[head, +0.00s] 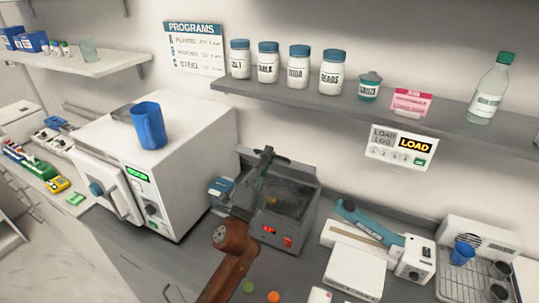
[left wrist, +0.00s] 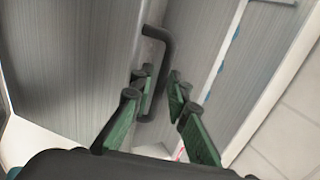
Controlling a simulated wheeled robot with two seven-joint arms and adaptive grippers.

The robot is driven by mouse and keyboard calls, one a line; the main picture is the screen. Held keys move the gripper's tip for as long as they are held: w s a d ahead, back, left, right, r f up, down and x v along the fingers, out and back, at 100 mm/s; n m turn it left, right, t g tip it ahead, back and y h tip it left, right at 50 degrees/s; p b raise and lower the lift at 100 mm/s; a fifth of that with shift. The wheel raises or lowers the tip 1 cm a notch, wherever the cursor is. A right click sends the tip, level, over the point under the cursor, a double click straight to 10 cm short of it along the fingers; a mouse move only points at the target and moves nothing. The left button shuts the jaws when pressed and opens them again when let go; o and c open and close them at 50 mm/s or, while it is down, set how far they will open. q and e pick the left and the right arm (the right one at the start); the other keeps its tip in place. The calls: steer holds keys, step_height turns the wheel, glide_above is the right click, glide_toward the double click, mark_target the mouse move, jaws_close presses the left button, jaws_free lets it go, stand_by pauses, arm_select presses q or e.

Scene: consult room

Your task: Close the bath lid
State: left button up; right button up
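The bath (head: 305,215) is a dark grey box with a red display on its front, in the middle of the counter. Its lid (head: 299,172) appears raised at the back, with the dark inside showing below it. My left gripper (head: 264,158) is at the bath's left part, in front of the lid, with the brown arm coming up from below. In the left wrist view its green fingers (left wrist: 160,88) are apart, with a black bar handle (left wrist: 168,50) on a grey metal panel between and just beyond them. Contact cannot be told. My right gripper is out of view.
A white steriliser (head: 195,160) with a blue jug (head: 150,125) on top stands left of the bath. A blue-handled sealer (head: 370,225) is to the right. A shelf (head: 300,92) with several jars runs above the bath.

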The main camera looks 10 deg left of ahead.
arm_select(q)
steer(key=v, duration=1.1)
steer(key=shift+c, duration=0.4)
